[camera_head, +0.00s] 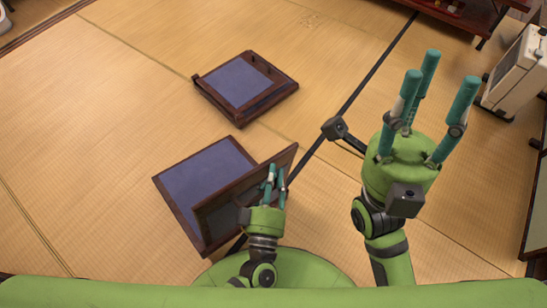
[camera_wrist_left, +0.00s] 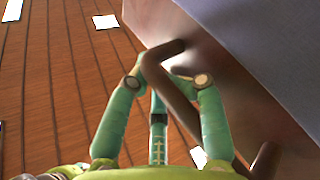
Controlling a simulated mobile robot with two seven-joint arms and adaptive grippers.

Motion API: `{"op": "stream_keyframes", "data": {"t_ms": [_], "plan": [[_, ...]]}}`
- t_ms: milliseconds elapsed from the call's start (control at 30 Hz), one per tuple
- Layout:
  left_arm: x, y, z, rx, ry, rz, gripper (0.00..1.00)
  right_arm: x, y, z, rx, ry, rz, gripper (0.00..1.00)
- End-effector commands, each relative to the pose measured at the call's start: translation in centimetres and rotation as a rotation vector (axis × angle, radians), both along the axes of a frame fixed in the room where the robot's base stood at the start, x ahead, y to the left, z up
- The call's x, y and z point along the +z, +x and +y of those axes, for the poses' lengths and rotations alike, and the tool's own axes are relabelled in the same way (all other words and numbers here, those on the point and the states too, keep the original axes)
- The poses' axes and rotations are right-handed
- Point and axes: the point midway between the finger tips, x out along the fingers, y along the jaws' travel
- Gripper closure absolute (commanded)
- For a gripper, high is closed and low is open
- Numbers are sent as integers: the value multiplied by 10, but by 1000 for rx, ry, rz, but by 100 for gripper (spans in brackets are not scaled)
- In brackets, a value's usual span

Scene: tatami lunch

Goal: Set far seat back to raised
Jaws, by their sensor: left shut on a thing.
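The nearer seat has a blue-purple cushion (camera_head: 205,180) in a dark wood frame, and its dark back panel (camera_head: 222,212) stands tilted up along its right side. My left gripper (camera_head: 272,180) is at that panel's outer face. In the left wrist view its fingers (camera_wrist_left: 160,95) are closed around a brown bar handle (camera_wrist_left: 182,112) beside the panel. The farther seat (camera_head: 237,82) shows a blue-purple surface in a dark frame and looks low and flat; its back's position is hard to tell. My right gripper (camera_head: 428,105) is open, empty, fingers upward, right of the seats.
Tatami floor (camera_head: 110,95) is clear around both seats, with a dark seam line running past them on the right. A white box-like unit (camera_head: 515,75) stands at the right edge. A dark low table (camera_head: 465,15) is at the top right.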

Motion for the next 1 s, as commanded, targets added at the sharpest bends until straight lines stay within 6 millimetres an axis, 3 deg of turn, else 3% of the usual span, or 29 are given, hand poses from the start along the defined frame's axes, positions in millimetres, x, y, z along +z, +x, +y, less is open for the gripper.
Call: {"op": "stream_keyframes", "data": {"t_ms": [133, 400, 433, 467, 500, 1000], "plan": [[2, -12, -1, -40, 4, -33, 100, 2, 0, -1, 0, 2, -18, 60], [3, -12, -2, -42, 4, -35, 100, 4, 0, -1, -3, 3, -30, 60], [3, -12, -2, -41, 4, -36, 71, 4, 0, -1, -3, 3, -30, 60], [3, -12, -2, -42, 4, -35, 59, 4, 0, -1, -4, 3, -29, 60], [3, -12, -1, -41, 5, -36, 54, 4, 0, -1, -4, 3, -28, 60], [9, -12, 0, -36, 7, -36, 54, 2, 1, -2, -6, 8, -21, 60]]}}
